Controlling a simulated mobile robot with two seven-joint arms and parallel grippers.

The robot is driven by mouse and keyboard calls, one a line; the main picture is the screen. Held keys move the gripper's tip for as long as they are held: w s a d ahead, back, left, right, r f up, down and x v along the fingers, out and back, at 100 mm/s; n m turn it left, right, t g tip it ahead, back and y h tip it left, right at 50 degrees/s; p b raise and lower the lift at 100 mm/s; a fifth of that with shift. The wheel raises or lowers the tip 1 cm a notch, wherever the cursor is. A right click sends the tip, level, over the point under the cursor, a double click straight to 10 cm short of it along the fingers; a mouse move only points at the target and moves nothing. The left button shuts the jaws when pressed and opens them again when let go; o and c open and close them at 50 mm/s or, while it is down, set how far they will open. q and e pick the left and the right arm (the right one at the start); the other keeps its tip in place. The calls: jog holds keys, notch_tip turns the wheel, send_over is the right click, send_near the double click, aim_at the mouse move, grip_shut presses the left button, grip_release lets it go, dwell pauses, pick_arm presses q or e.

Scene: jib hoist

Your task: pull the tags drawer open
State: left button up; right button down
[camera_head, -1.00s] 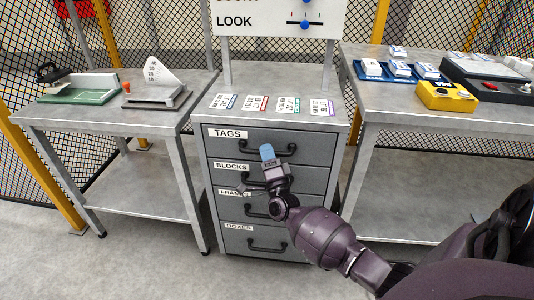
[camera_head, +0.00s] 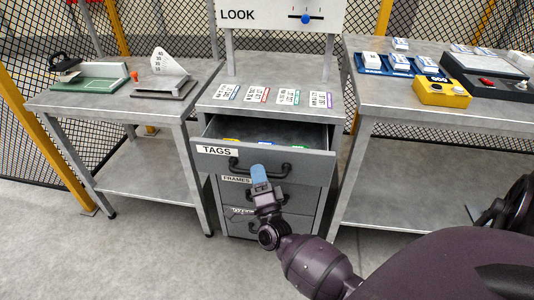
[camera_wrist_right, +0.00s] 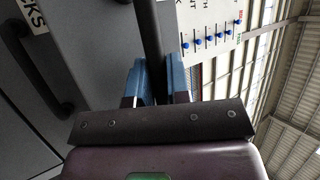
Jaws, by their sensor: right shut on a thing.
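The tags drawer (camera_head: 220,152) is the top drawer of the grey cabinet. It stands well open in the head view, and some blue, yellow and green items show inside. Its dark bar handle (camera_head: 287,172) is on the front. My right gripper (camera_head: 260,174) is at the handle, with its blue fingertips shut on it. In the right wrist view the dark handle bar (camera_wrist_right: 150,45) runs between the two blue fingers (camera_wrist_right: 155,80). My left gripper is not in view.
Lower drawers, one labelled FRAMES (camera_head: 236,179), are partly hidden below the open drawer. Printed cards (camera_head: 258,95) lie on the cabinet top. A left table (camera_head: 118,107) and a right table (camera_head: 405,112) flank the cabinet. Grey floor in front at left is clear.

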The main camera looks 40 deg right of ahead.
jog(key=s+a+p, duration=0.1)
jog(key=s+a, duration=1.2)
jog(key=a, duration=0.3)
jog(key=shift+s+p, duration=0.4)
jog(key=shift+a, duration=0.1)
jog(key=c, duration=1.4)
grip_release()
jog(key=v, duration=0.7)
jog(key=shift+s+b, duration=0.2)
jog(key=shift+b, duration=0.1)
jog(key=shift+f, duration=0.1)
